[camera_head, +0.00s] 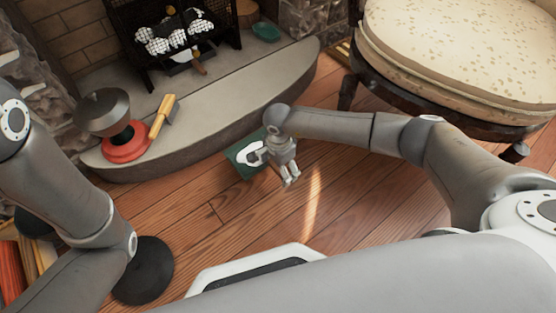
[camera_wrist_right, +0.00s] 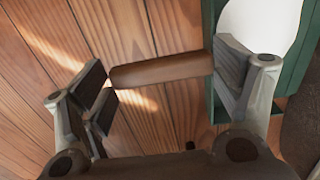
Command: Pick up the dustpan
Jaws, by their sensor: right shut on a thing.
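The dustpan (camera_head: 236,158) is dark green and lies on the wooden floor by the curved hearth, with a white patch inside it. Its green edge and white patch also show at the right of the right wrist view (camera_wrist_right: 211,100). Its brown wooden handle (camera_wrist_right: 160,71) stretches between the fingers of my right gripper (camera_head: 273,170). The fingers are spread wide and shut on the dustpan lengthwise, one pad at the handle's free end and the other at the pan's side. My right gripper hides part of the dustpan in the head view. My left gripper is not in view.
The stone hearth (camera_head: 225,95) bears a red base with a dark bowl (camera_head: 104,108), a yellow-handled tool (camera_head: 162,116) and a small green dish (camera_head: 266,32). A cushioned stool (camera_head: 460,50) stands at upper right. Bare floor (camera_head: 340,205) lies right of the gripper.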

